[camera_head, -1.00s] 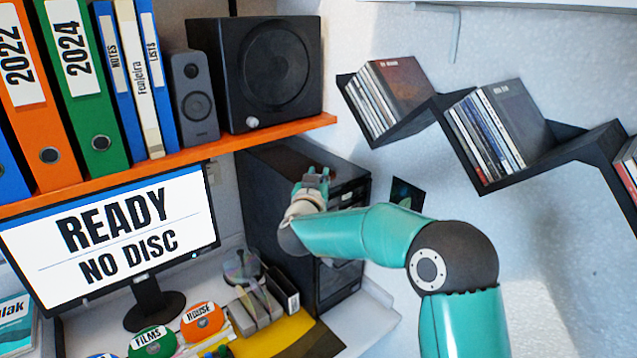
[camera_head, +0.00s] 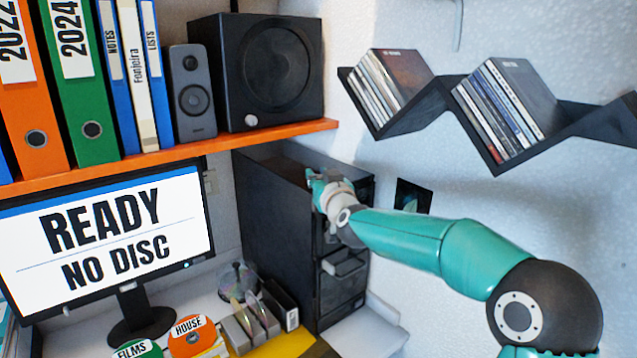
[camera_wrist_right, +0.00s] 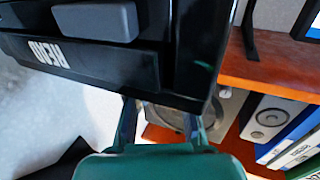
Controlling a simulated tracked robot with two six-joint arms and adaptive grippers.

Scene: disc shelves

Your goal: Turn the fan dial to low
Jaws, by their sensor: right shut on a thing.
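A black box with a round grille (camera_head: 268,70), seemingly the fan, stands on the orange shelf in the head view. A small pale dial (camera_head: 251,120) sits at the lower left of its front. I cannot read its setting. My right gripper (camera_head: 318,182) is below and to the right of the dial, by the upper front of the black tower (camera_head: 275,215). Its fingers also show in the wrist view (camera_wrist_right: 160,118), by the tower's edge. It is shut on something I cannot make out. My left gripper is not in view.
The orange shelf (camera_head: 170,157) runs above the tower. A monitor (camera_head: 110,225) reads "READY NO DISC". Black zigzag wall shelves (camera_head: 447,95) hold disc cases at the right. A disc rack (camera_head: 250,322) stands below on the desk.

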